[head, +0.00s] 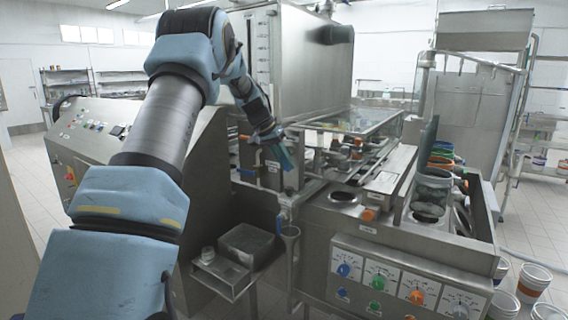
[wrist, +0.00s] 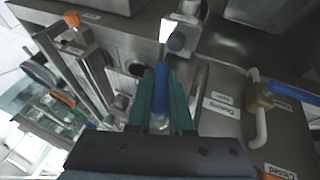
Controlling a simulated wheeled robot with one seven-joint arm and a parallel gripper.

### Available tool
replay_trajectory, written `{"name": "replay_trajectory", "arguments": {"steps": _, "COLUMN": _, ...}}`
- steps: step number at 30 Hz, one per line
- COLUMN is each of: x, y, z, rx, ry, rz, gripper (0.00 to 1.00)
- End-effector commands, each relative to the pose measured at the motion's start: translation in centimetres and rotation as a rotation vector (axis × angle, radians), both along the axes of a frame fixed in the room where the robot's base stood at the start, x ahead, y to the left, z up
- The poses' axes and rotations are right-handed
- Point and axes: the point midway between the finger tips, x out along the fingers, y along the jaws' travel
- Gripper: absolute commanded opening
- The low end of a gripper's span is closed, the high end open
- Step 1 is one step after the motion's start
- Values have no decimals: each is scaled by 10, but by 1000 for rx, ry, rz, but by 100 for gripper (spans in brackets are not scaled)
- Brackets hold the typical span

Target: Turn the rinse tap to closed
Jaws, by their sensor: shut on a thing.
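My gripper (head: 287,157) reaches down to the front of the steel filling machine in the head view. In the wrist view its two teal fingers (wrist: 160,98) are shut on a blue lever handle (wrist: 160,78), which I take to be the rinse tap's. Small white label plates (wrist: 220,105) are fixed on the steel just right of the fingers. Their print is upside down and hard to read. In the head view the arm and fingers hide the handle.
A brass valve (wrist: 263,97) with another blue lever (wrist: 293,93) and a pale bent pipe sits close on the right in the wrist view. A knob panel (head: 405,285) is at the machine's front.

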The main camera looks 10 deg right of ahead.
Motion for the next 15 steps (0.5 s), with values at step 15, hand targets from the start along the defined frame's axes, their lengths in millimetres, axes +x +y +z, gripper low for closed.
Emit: {"name": "replay_trajectory", "arguments": {"steps": 15, "x": -6, "y": -6, "z": 6, "rx": -342, "ry": 357, "rz": 4, "gripper": 0}}
